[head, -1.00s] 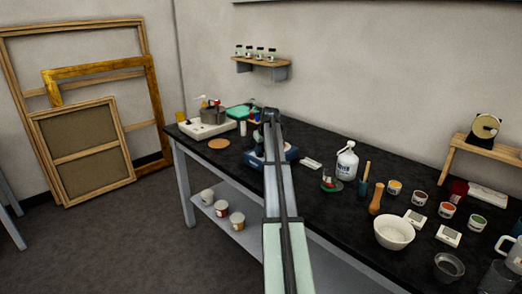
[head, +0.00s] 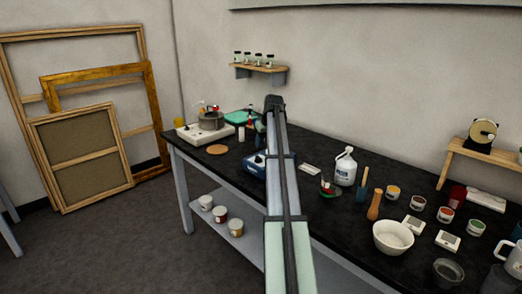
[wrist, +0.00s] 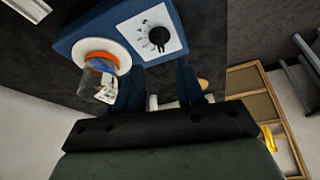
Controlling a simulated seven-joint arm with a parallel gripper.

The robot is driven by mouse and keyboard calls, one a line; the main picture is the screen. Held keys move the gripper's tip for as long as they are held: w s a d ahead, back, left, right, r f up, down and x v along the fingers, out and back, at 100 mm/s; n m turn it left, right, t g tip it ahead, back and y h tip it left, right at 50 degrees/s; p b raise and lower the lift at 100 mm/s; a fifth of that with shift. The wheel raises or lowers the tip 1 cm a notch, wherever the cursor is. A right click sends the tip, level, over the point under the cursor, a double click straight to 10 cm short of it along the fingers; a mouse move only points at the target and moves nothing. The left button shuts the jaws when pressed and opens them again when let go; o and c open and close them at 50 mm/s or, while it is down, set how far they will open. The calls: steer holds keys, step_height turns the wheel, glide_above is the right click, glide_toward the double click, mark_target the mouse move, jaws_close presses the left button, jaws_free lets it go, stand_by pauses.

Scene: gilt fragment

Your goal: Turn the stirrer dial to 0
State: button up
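The stirrer (head: 254,165) is a blue box on the black bench, partly hidden behind my arm in the head view. In the wrist view the stirrer (wrist: 90,28) shows its white panel with marks around a black dial (wrist: 158,37). The dial's setting is too small to read. A round white plate with an orange ring and a clear glass vessel (wrist: 103,88) is beside the dial panel. My gripper (wrist: 160,80) has its two blue fingers apart with nothing held between them. The fingers are near the dial, and contact is not visible.
A hotplate with a pot (head: 208,122) and a cork disc (head: 217,149) are on the left of the bench. A white bottle (head: 345,167), a white bowl (head: 393,240) and several paint pots stand to the right. A small white device (head: 310,168) lies near the stirrer.

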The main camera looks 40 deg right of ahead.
steer(key=shift+v, duration=2.35)
steer(key=w+a+f+g+y, duration=0.1)
steer(key=w+a+f+g, duration=0.15)
steer(key=a+f, duration=2.25)
steer(key=s+a+f+n, duration=0.1)
steer(key=s+a+f, duration=0.35)
steer(key=a, duration=0.45)
steer(key=s+a+f, duration=0.3)
steer(key=a+f, duration=0.3)
steer(key=a, duration=0.3)
steer(key=s+a+f+n, duration=0.1)
steer(key=s+a+f, duration=0.35)
steer(key=a, duration=0.55)
steer(key=s+a+f+g, duration=0.2)
steer(key=s+a+f, duration=0.3)
steer(key=s+a, duration=0.35)
steer(key=s+f+g, duration=0.2)
steer(key=s+f, duration=0.4)
steer(key=s, duration=0.4)
steer(key=s+f+g, duration=0.2)
steer(key=s+f, duration=0.5)
steer(key=s, duration=0.3)
steer(key=s+d+f+g, duration=0.1)
steer(key=s+f+g, duration=0.1)
steer(key=s+f, duration=0.5)
steer(key=s, duration=0.3)
steer(key=shift+f+n+g, duration=0.25)
steer(key=shift+n+g, duration=0.1)
steer(key=shift+n, duration=0.05)
